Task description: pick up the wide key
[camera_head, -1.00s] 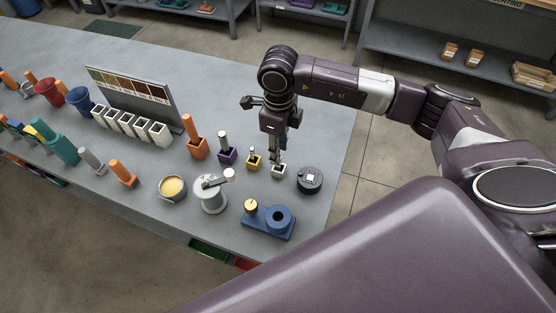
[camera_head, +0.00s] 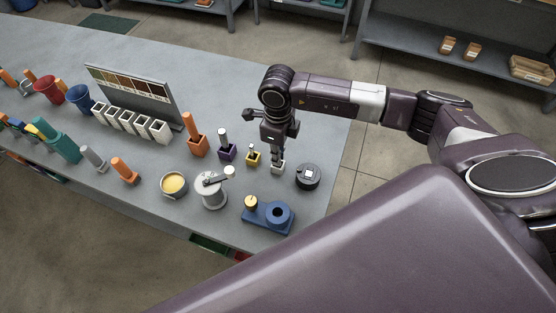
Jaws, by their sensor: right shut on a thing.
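My right gripper (camera_head: 277,153) points straight down at the right part of the grey table. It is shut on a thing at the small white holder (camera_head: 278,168). I take this thing to be the wide key, but the fingers hide most of it and its shape is too small to tell. I cannot tell whether its lower end is still inside the holder. Beside it stand a yellow holder (camera_head: 253,158), a purple holder (camera_head: 227,151) and an orange holder (camera_head: 196,147), each with an upright piece in it. My left gripper is not in view.
A round black device (camera_head: 307,177) stands close right of the white holder. In front are a blue fixture (camera_head: 268,216), a white round stand (camera_head: 211,190) and a cream-filled tin (camera_head: 173,186). A colour chart board (camera_head: 135,95) stands behind several white cups. The table's right end is clear.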

